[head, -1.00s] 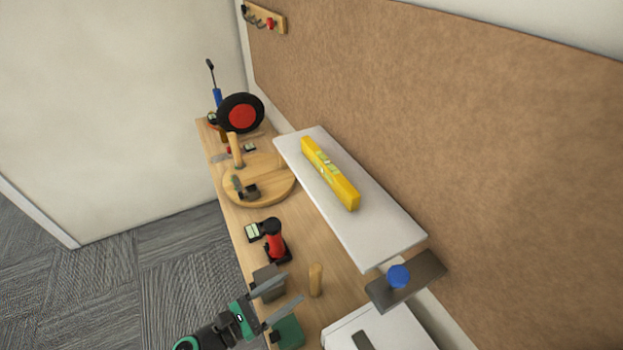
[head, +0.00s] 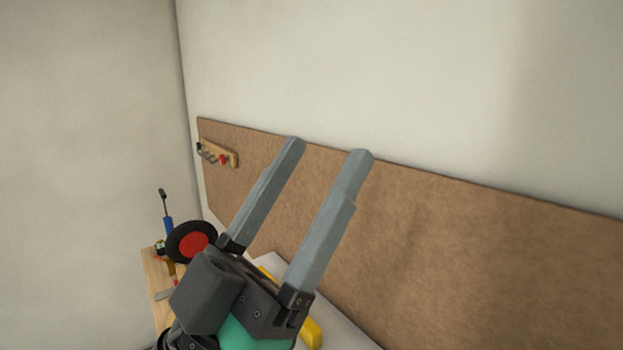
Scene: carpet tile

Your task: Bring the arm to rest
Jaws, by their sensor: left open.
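My left gripper (head: 328,150) shows large in the middle of the head view. Its two long grey fingers point up and away, well apart, with nothing between them. It is raised in front of the brown wall board, and its body hides much of the workbench and the shelf. My right gripper is not in view.
The wooden workbench (head: 155,285) shows at lower left, with a black wheel with a red hub (head: 192,243) at its far end. A yellow level (head: 312,334) on the white shelf (head: 345,335) is partly hidden. A hook rail (head: 220,153) hangs on the brown board (head: 450,240).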

